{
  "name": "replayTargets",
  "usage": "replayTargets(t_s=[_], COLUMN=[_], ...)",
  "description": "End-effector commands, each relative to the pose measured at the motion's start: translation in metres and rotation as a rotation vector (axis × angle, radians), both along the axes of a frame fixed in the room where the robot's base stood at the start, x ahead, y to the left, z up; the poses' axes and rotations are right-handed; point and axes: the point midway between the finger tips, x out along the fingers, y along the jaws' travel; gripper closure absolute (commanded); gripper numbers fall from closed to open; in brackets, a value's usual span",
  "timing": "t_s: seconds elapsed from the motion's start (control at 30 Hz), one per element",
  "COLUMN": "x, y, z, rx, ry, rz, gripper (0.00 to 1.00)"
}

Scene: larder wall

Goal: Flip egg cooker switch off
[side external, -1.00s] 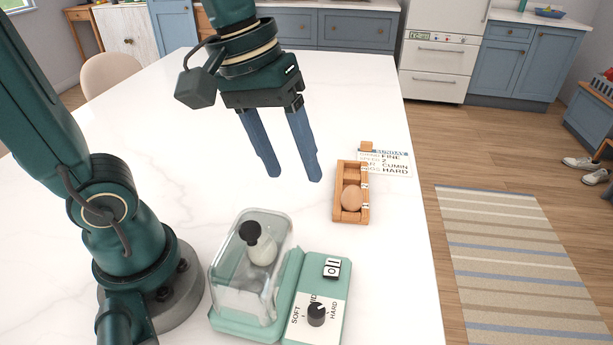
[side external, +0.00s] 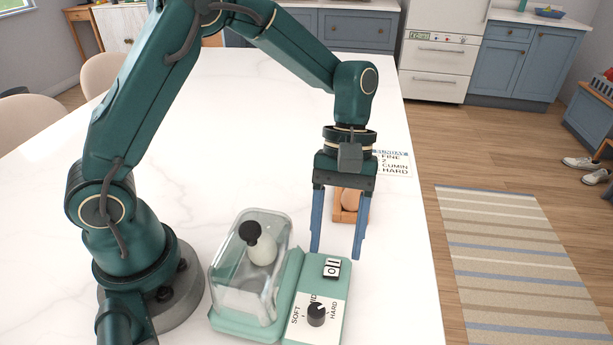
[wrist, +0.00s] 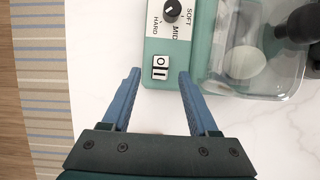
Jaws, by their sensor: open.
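The egg cooker's green control panel (side external: 337,290) sits on the white table beside its clear-lidded chamber (side external: 240,285). Its small black-and-white rocker switch (side external: 332,267), marked O and I, is at the panel's far end; which side is pressed I cannot tell. The switch also shows in the wrist view (wrist: 160,67). A black dial (side external: 317,314) is on the same panel, between SOFT, MID and HARD. My gripper (side external: 336,255) is open and empty, fingers pointing down near the switch end. In the wrist view the switch lies between and just beyond the blue fingertips (wrist: 159,72).
A pale egg (side external: 262,249) and a black knob (side external: 250,232) show at the clear lid. A wooden egg tray (side external: 343,216) with a brown egg is partly hidden behind my gripper, near a printed card (side external: 396,165). The table's right edge is close by.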

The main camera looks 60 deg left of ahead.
Motion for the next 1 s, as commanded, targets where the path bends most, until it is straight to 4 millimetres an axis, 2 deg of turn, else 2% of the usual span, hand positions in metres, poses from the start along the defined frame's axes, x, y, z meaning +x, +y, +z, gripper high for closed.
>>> replayTargets(t_s=[0.2,0.5,0.53,0.67,0.7,0.87,1.0], x=[-0.007,-0.007,-0.007,-0.007,-0.007,-0.008,-0.011], y=[-0.006,-0.007,-0.007,-0.007,-0.007,-0.007,-0.01], z=[-0.021,-0.024,-0.024,-0.024,-0.024,-0.023,-0.022], rx=[-0.001,-0.001,-0.001,-0.001,-0.001,0.009,0.079], ry=[0.003,-0.002,-0.002,-0.002,-0.002,-0.012,-0.086], rz=[0.0,0.0,0.0,0.0,0.0,-0.003,-0.01], gripper=[0.4,0.4,0.48,0.97,1.0,1.0,1.0])
